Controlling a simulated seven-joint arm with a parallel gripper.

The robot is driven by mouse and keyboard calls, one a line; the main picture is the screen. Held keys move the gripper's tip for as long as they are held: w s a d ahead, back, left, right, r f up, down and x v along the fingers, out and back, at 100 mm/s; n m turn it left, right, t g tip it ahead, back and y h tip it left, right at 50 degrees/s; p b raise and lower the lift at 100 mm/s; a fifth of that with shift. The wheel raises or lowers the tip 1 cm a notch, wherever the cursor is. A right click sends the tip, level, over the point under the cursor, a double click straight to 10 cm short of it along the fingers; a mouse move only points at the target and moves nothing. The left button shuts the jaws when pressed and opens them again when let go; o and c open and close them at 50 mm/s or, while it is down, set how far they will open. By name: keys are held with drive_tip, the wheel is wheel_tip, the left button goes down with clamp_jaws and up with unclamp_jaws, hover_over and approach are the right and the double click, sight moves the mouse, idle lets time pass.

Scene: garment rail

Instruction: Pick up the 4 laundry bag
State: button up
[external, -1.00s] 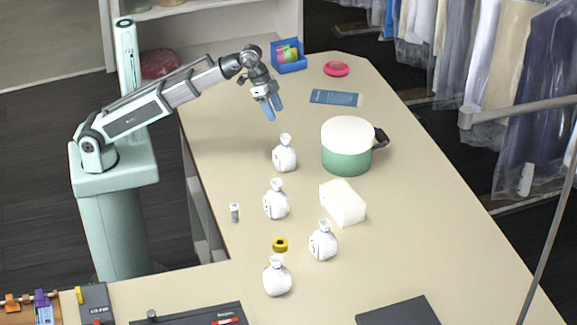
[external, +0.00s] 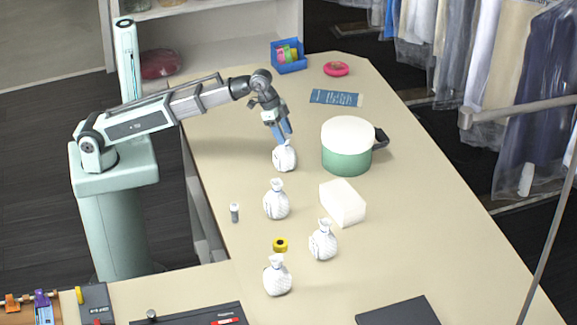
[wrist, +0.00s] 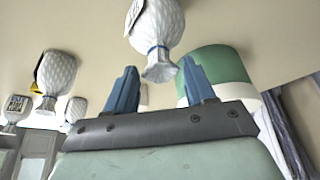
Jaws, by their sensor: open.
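Several white textured laundry bags with tied necks stand on the table. The farthest bag (external: 285,157) is directly below my gripper (external: 287,137). The others are a bag (external: 276,200) nearer the camera, a bag (external: 323,241) to its right, and the nearest bag (external: 277,277). In the wrist view, the farthest bag's blue-tied neck (wrist: 160,62) shows between the blue fingertips of my open gripper (wrist: 160,78), with a gap on both sides. Other bags (wrist: 55,78) show at the left of the wrist view.
A green pot with a white lid (external: 347,150) stands right of the farthest bag; it also shows in the wrist view (wrist: 222,68). A white block (external: 343,203), yellow tape roll (external: 280,244) and small grey cylinder (external: 235,212) lie among the bags.

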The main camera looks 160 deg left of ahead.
sight(286, 152)
drive_tip(key=shift+x, duration=1.25)
drive_tip(key=shift+c, duration=0.5)
clamp_jaws()
